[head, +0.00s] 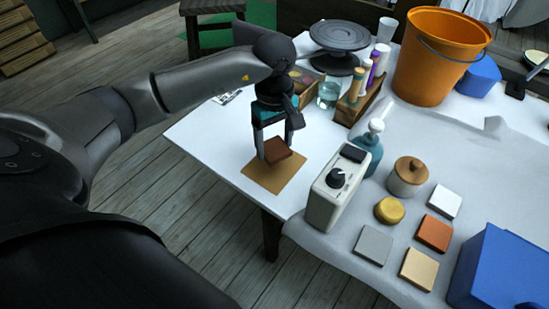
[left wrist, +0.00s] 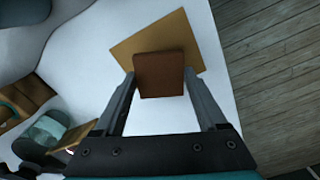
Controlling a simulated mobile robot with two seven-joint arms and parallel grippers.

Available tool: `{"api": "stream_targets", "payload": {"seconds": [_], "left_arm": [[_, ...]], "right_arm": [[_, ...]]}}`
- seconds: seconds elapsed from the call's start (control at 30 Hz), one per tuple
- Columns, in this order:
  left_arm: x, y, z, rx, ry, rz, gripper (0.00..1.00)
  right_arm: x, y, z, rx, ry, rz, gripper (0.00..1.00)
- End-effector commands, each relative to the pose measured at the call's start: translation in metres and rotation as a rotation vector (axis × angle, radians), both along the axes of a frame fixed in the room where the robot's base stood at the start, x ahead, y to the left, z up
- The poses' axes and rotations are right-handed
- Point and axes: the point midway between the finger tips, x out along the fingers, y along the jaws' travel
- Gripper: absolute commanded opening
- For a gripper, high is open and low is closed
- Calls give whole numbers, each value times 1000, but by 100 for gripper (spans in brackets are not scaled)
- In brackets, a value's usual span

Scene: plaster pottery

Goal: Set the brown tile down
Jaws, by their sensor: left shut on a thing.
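The brown tile (head: 279,158) is held between the fingers of my left gripper (head: 274,148), over a tan square mat (head: 270,185) near the table's left corner. In the left wrist view the brown tile (left wrist: 160,75) sits between the two fingertips (left wrist: 160,84), with the tan mat (left wrist: 186,28) beyond it. The tile looks tilted in the head view. I cannot tell whether its lower edge touches the mat. My right gripper is in neither view.
A cream box with a dark knob (head: 336,190) stands just right of the mat. Several square tiles, among them an orange-brown one (head: 434,232), lie at the right. A blue bin (head: 500,270), an orange bucket (head: 437,60) and a blue-grey bottle (head: 368,152) also stand there.

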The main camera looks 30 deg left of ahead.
Motion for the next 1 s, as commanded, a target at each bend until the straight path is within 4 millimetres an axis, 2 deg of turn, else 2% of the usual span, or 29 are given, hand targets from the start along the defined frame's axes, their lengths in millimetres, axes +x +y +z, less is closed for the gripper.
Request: {"api": "stream_targets", "payload": {"seconds": [0.17,0.43,0.87,0.9,1.0], "left_arm": [[0,0,-12,1,0,2,15],[0,0,-49,-1,0,1,15],[0,0,-51,0,-1,0,15],[0,0,-52,0,-1,0,75],[0,0,-51,0,-1,0,86]], "right_arm": [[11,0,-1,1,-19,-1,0],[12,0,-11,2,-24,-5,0],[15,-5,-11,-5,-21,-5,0],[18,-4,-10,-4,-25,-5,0],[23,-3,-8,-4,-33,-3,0]]}}
